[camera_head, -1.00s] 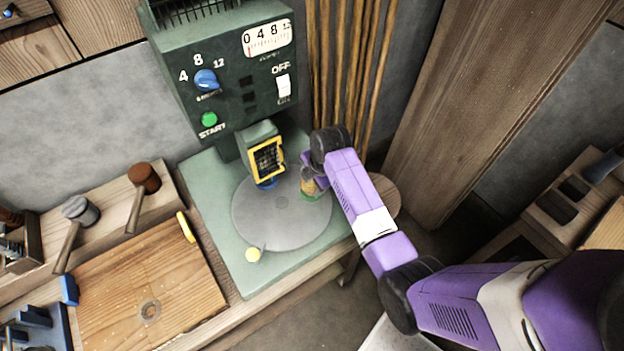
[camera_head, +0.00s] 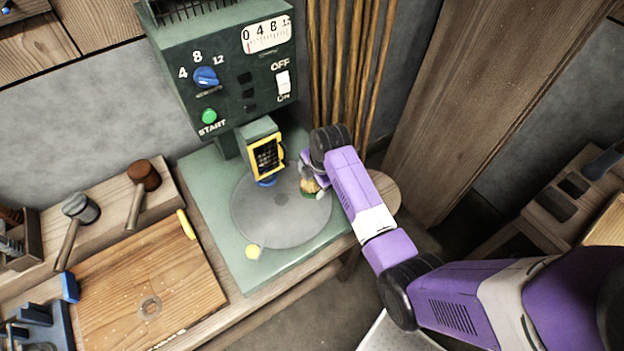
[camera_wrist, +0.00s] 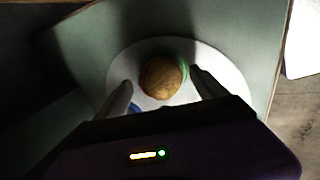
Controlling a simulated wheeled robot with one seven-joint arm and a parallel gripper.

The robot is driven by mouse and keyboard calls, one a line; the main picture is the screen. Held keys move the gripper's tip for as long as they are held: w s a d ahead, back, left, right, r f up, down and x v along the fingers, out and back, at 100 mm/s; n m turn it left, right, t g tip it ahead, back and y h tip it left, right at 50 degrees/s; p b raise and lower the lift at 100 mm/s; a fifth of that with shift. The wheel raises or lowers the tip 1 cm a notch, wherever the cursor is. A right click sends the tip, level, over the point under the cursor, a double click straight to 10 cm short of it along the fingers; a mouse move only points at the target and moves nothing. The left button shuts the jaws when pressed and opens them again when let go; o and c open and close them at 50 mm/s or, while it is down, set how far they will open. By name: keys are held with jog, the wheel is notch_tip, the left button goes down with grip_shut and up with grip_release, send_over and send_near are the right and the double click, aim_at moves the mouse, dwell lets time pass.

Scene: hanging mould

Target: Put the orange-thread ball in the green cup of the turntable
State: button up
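The tan-orange ball (camera_wrist: 160,78) sits in the green cup (camera_wrist: 184,66) in the wrist view; only part of the cup's rim shows around it. In the head view the ball (camera_head: 310,186) is partly hidden by my gripper (camera_head: 313,180), with a bit of the green cup (camera_head: 307,195) below it. The cup stands at the right side of the grey turntable (camera_head: 280,225). In the wrist view my gripper (camera_wrist: 161,78) is open, its fingers on either side of the ball with gaps between. Thread detail is too small to tell.
A blue cup (camera_head: 267,183) is under the yellow-framed head (camera_head: 266,157) of the green machine (camera_head: 225,70). Two mallets (camera_head: 143,178) and a wooden board (camera_head: 150,275) lie at left. Wooden poles (camera_head: 345,70) stand behind my gripper.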

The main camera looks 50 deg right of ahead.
jog(key=shift+r, duration=0.1)
jog(key=v, duration=0.7)
jog(key=shift+s+r+b, duration=0.15)
jog(key=shift+r+b, duration=0.1)
jog(key=shift+b, duration=0.05)
dwell(0.3)
